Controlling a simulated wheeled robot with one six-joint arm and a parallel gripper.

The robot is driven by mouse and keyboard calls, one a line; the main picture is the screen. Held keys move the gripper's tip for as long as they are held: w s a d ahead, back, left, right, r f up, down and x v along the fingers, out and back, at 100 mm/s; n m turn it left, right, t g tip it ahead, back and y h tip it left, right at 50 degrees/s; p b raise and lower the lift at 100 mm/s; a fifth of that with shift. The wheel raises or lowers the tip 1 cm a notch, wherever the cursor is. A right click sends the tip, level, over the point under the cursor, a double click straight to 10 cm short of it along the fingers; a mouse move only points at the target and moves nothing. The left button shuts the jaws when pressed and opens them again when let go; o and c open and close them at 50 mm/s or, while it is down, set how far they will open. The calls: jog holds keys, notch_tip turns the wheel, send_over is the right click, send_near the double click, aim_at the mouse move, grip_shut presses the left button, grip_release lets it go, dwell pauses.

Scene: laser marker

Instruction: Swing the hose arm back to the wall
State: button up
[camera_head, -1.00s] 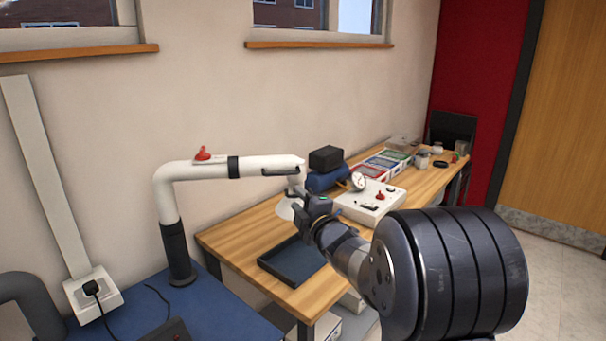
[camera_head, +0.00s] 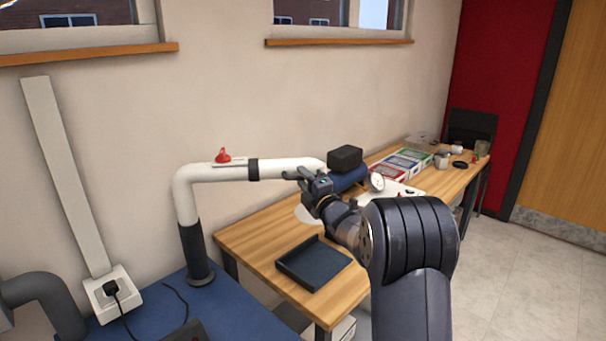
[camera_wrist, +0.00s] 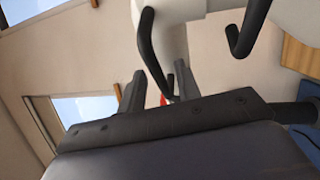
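The white hose arm (camera_head: 215,175) rises from a black sleeve on the blue bench, bends, and reaches right along the wall over the wooden table. In the wrist view, the bent black handle (camera_wrist: 150,55) hangs beneath the white arm end (camera_wrist: 205,8) and runs down between my two fingers. The fingers (camera_wrist: 158,85) stand apart, with a gap beside the handle; contact is unclear.
The blue bench (camera_head: 230,310) is at lower left. Open floor (camera_head: 540,285) lies at right.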

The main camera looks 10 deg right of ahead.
jog(key=shift+w+a+r, duration=0.1)
jog(key=shift+w+a, duration=0.05)
jog(key=shift+w, duration=0.2)
grip_shut()
dwell(0.5)
